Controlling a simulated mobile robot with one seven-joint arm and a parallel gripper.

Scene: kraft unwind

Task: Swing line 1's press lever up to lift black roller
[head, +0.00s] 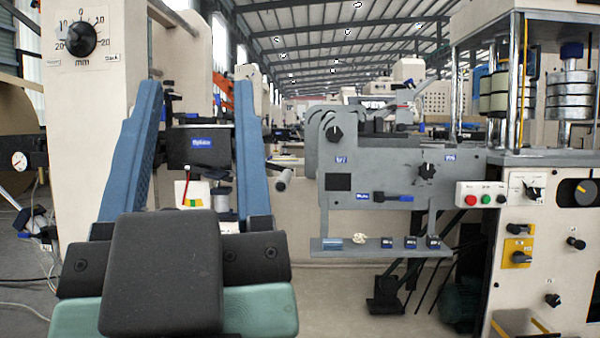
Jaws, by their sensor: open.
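My gripper (196,80) fills the left foreground, its two blue fingers wide apart and pointing away, with nothing held between them. Beyond and between the fingers is a black block (190,152) with a blue label; the label is too small to read. A short grey cylindrical handle (284,180) sticks out just right of the right finger. A dark handle with a blue part (393,198) lies roughly level on the grey side plate (380,170), well right of my gripper. I cannot tell which of these is line 1's press lever. I cannot pick out the black roller for certain.
A cream column with a black dial (82,40) stands at the left, close to the left finger. A grey shelf (335,248) with small items hangs below the side plate. A cream control cabinet (550,240) with buttons and knobs stands at the right.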

